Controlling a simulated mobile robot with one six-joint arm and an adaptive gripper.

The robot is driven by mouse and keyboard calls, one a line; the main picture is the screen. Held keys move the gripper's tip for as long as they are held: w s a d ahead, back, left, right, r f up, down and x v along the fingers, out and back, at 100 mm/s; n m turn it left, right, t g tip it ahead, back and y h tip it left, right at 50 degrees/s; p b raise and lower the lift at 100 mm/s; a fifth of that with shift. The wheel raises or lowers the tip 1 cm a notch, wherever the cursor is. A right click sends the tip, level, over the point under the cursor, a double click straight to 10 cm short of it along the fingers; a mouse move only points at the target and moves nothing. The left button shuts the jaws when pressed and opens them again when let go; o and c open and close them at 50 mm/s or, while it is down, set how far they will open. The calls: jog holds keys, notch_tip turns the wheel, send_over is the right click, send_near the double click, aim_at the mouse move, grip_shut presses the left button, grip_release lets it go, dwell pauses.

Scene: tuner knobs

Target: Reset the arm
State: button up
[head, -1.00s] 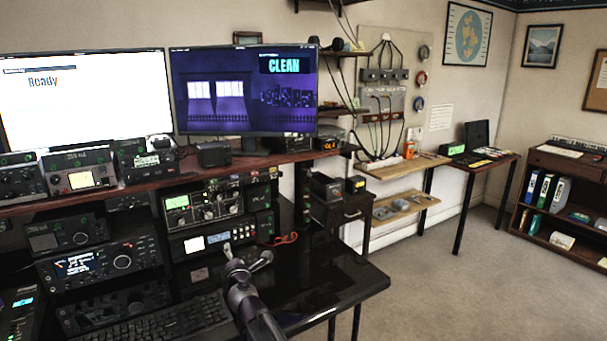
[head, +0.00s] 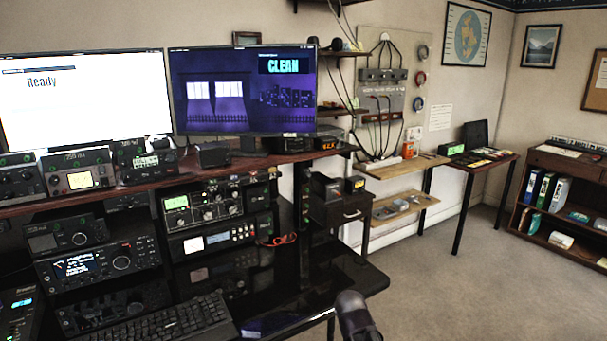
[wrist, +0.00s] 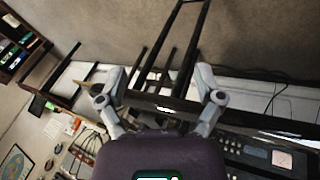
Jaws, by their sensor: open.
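My gripper (wrist: 160,112) shows in the wrist view with its two grey fingers spread apart. It is open, with nothing between the fingers.
The black desk (head: 345,280) holds a keyboard (head: 165,325) and stacked radios (head: 100,262). Two monitors (head: 245,92) stand on the shelf above. A small side table (head: 480,160) and a bookcase (head: 560,195) stand at the right. The carpet (head: 450,280) between is clear.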

jog(key=s+d+m+g+y, duration=0.2)
jog(key=s+m+g+y, duration=0.15)
jog(key=s, duration=0.55)
notch_tip(320, 180, up, 16)
jog(key=p, duration=1.7)
jog(key=shift+a+f+g, duration=0.15)
jog(key=shift+a+g, duration=0.05)
jog(key=shift+g, duration=0.15)
jog(key=shift+s, duration=0.1)
jog(key=c, duration=0.4)
